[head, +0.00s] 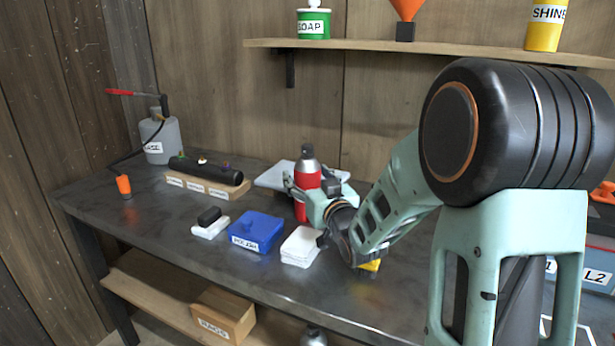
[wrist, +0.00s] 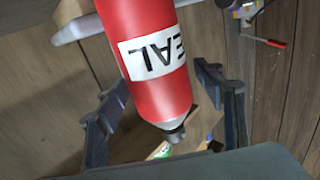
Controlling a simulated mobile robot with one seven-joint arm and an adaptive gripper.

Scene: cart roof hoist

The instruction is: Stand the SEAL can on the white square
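The SEAL can (head: 306,172) is red with a grey top and a dark cap, and looks upright over the back of the dark workbench (head: 120,212). In the wrist view the can (wrist: 160,95) appears cap-down, with its SEAL label facing the camera. My gripper (head: 308,196) is at the can's lower half. In the wrist view one finger is on each side of the can, close to it; whether both touch is not clear. A white square outline (head: 546,325) shows partly at the lower right, behind my arm.
A blue box (head: 256,232), a white stack (head: 300,247), an eraser-like block (head: 210,226) and a yellow item (head: 370,265) lie near my gripper. A pale flat board (head: 270,178) lies behind the can. A shelf (head: 400,46) hangs above. A toolbox (head: 590,275) is right.

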